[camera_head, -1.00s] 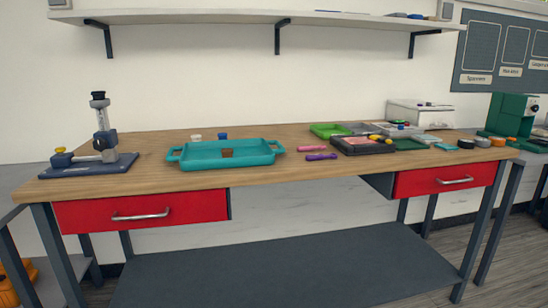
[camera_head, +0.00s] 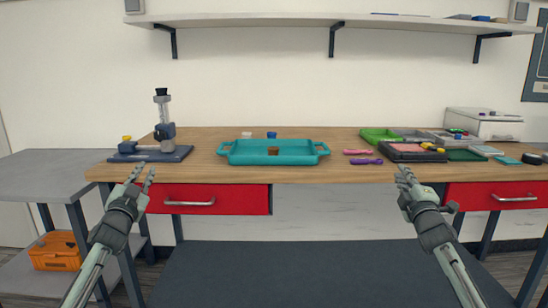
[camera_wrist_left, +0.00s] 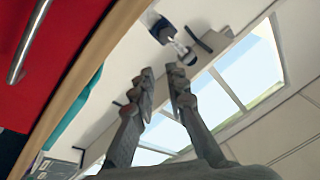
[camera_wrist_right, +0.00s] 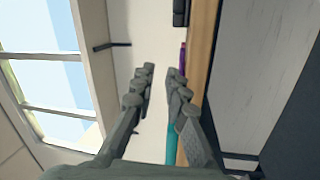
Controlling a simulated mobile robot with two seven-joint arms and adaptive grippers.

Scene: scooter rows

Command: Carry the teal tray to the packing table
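The teal tray (camera_head: 245,160) lies flat on the wooden workbench (camera_head: 225,174), with a handle at its left and right ends. A small brown block (camera_head: 273,151) is in it. My left gripper (camera_head: 142,176) is in front of the bench's left part, left of the tray, open and empty. My right gripper (camera_head: 404,176) is in front of the bench, right of the tray, open and empty. Both are apart from the tray. Part of the tray shows in the left wrist view (camera_wrist_left: 78,112) and as a strip in the right wrist view (camera_wrist_right: 171,145). I cannot tell which surface is the packing table.
A blue-grey stand (camera_head: 165,140) is left of the tray. Pink (camera_head: 357,152) and purple (camera_head: 366,161) tools lie right of it, then a black tray (camera_head: 400,158) and a green tray (camera_head: 380,134). A grey side table (camera_head: 45,180) stands left, with an orange crate (camera_head: 57,252) below.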

